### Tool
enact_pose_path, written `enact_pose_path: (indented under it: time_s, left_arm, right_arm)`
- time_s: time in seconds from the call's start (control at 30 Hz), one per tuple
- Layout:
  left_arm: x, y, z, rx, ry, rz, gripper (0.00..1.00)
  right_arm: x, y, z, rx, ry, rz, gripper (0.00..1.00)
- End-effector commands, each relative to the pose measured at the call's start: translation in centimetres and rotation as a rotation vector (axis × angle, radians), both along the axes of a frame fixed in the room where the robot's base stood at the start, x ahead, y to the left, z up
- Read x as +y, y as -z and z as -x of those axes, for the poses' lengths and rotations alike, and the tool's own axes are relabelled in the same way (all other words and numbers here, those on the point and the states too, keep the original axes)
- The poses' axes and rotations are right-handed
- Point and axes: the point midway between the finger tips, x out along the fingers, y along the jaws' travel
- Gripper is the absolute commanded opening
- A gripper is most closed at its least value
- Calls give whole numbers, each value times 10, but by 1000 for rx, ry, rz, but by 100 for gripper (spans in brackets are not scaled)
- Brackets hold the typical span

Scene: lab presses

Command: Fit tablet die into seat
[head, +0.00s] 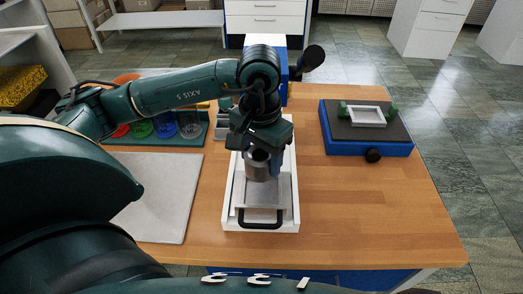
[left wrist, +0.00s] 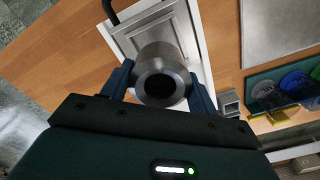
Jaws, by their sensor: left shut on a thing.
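The tablet die (head: 257,169) is a grey metal cylinder. In the left wrist view the die (left wrist: 166,52) shows a round dark hole in its end face. My left gripper (head: 262,158) is shut on the die, with one finger on each side in the left wrist view (left wrist: 160,88). The die is over a grey metal plate (head: 276,198) with a black handle (head: 261,223), set in a white tray-like base (head: 227,208). I cannot tell whether the die touches the plate. I cannot make out the seat, which may be hidden by the gripper and die. My right gripper is not in view.
A blue press body (head: 283,88) with a black knob (head: 311,56) stands behind my arm. A blue device (head: 349,148) with a white frame is at the right. Coloured cups (head: 189,125) stand at the left behind a pale board (head: 164,192). The right-front wooden table (head: 375,215) is clear.

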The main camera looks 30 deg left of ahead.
Motion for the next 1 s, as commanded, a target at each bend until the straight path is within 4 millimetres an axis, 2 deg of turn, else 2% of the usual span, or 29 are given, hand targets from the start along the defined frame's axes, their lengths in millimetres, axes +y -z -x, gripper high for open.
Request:
enact_pose_path:
  time_s: [0.37,0.57,1.0]
  left_arm:
    - [0,-1,0,-2,13,0,23]
    - [0,3,0,-3,13,-1,23]
    - [0,43,0,-1,12,0,23]
  right_arm:
    - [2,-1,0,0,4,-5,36]
    - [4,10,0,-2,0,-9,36]
    - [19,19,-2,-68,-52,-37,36]
